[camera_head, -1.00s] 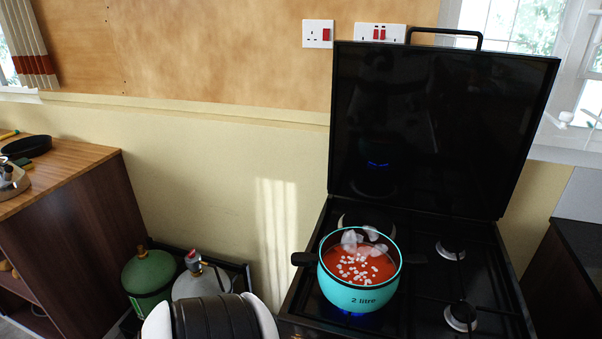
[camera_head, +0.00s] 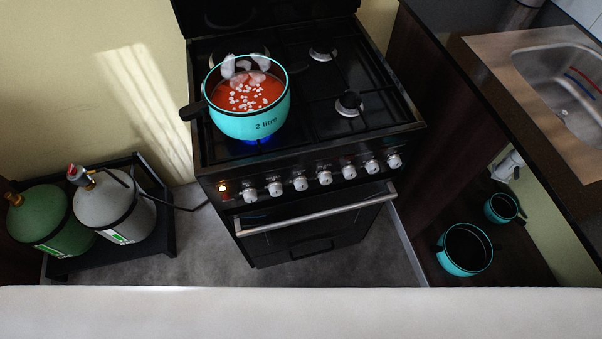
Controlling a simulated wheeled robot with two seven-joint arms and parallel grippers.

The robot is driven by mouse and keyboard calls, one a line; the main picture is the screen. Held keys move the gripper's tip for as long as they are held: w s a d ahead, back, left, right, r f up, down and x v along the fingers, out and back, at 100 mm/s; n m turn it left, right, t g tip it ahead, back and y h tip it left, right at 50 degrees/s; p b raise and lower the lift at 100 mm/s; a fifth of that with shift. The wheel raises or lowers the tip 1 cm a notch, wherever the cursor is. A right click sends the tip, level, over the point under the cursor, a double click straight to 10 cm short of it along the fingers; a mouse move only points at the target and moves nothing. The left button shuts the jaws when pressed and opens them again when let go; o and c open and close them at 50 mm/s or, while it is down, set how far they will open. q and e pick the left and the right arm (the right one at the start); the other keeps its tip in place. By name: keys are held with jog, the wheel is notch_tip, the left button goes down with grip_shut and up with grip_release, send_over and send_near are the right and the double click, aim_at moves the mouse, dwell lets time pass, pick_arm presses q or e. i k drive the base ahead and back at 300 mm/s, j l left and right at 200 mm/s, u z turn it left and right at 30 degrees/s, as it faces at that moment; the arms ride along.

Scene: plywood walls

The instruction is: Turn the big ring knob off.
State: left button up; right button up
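The black stove (camera_head: 310,215) stands in the middle of the view. Its front panel carries a row of several white knobs, among them the leftmost (camera_head: 249,195), a middle one (camera_head: 325,178) and the rightmost (camera_head: 394,161). The knob labels are too small to read, so I cannot tell which is the big ring knob. A turquoise "2 litre" pot (camera_head: 250,124) with red soup and white bits sits on the front left of the hob. A blue flame (camera_head: 252,141) shows under it. An orange light (camera_head: 222,187) glows left of the knobs. Neither gripper is in view.
An oven handle bar (camera_head: 315,208) runs below the knobs. Green (camera_head: 52,220) and grey (camera_head: 115,207) gas cylinders stand in a black tray at left. Counter with sink (camera_head: 560,85) is at right; turquoise pots (camera_head: 465,250) sit below. Grey floor (camera_head: 330,262) before the stove is clear.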

aim_at(250, 194)
jog(key=i+l, duration=0.15)
jog(key=l, duration=0.15)
jog(key=i+l, duration=0.15)
jog(key=l, duration=0.15)
jog(key=i+l+u, duration=0.1)
jog(key=u, duration=0.35)
jog(key=l+u, duration=0.55)
jog(key=u, duration=0.7)
